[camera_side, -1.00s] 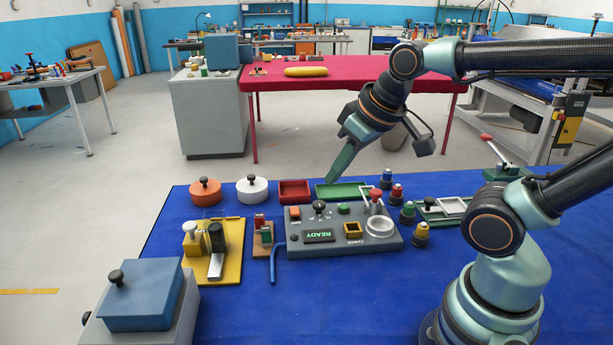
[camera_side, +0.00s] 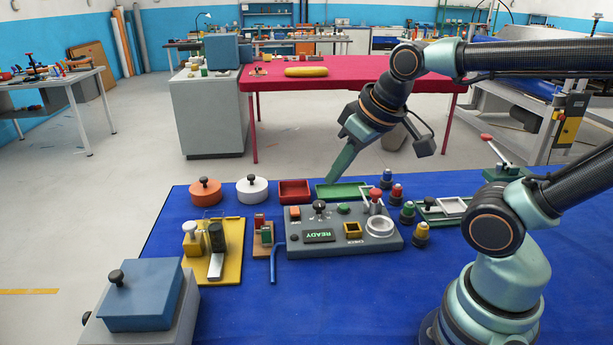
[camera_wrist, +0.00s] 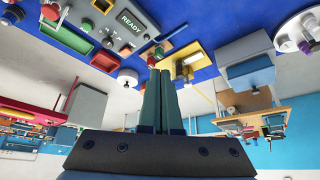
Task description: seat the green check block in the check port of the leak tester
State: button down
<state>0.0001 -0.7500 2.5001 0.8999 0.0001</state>
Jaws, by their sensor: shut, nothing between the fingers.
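The green check block (camera_side: 266,236) appears to stand in a small wooden stand left of the leak tester, in front of a red piece. The grey leak tester (camera_side: 296,222) has a lit READY display, and it also shows in the wrist view (camera_wrist: 108,28). Its check port is the yellow-rimmed square socket (camera_side: 352,229) on the front half of its top. My gripper (camera_side: 329,182) is shut and empty, pointing down above the green tray behind the tester, apart from the block and the port. Its two fingers (camera_wrist: 164,72) lie together in the wrist view.
A yellow fixture board (camera_side: 232,247) and a blue hooked tool (camera_side: 273,266) flank the wooden stand. A red tray (camera_side: 294,190) and a green tray (camera_side: 345,190) lie behind the tester. Several coloured knobbed pieces stand at its right.

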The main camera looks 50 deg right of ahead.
dwell(0.4)
jog(key=c, duration=0.6)
grip_release()
jog(key=shift+o, duration=0.2)
jog(key=n+g, duration=0.6)
jog(key=n, duration=0.3)
send_over(266, 228)
notch_tip(266, 228, down, 10)
notch_tip(266, 228, down, 5)
jog(key=shift+s+a+f, duration=0.1)
jog(key=shift+s+f, duration=0.05)
jog(key=shift+w+f, duration=0.2)
jog(key=shift+f, duration=2.95)
